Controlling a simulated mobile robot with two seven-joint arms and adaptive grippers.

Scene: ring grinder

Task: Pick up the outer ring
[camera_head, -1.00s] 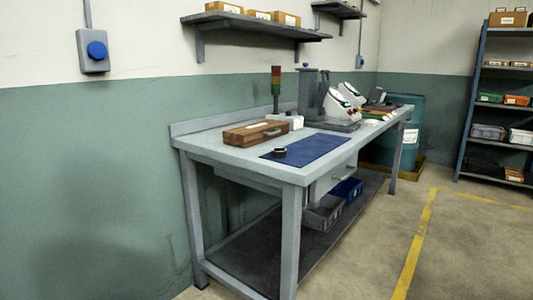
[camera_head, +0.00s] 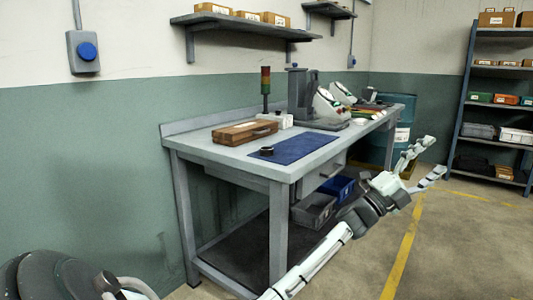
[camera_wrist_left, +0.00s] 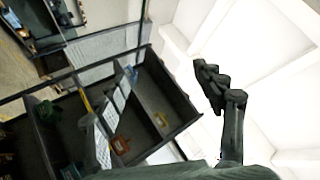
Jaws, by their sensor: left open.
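A small dark ring (camera_head: 267,151), seemingly the outer ring, lies on the blue mat (camera_head: 300,148) near the left front of the workbench (camera_head: 225,154). My left gripper (camera_head: 434,157) is in the head view, in front of the bench and to the right of the ring. It is open and empty, with its fingers spread toward the upper right, well apart from the ring. The left wrist view shows a dark finger (camera_wrist_left: 215,85) against the ceiling and shelving, and no ring. My right gripper is not in view.
A wooden case (camera_head: 244,132) lies behind the mat. A signal tower (camera_head: 265,88) and a grey machine (camera_head: 302,95) stand farther back. Bins (camera_head: 314,210) sit on the lower shelf. A blue drum (camera_head: 403,125) stands beyond the bench, and a shelving rack (camera_head: 465,95) is at right.

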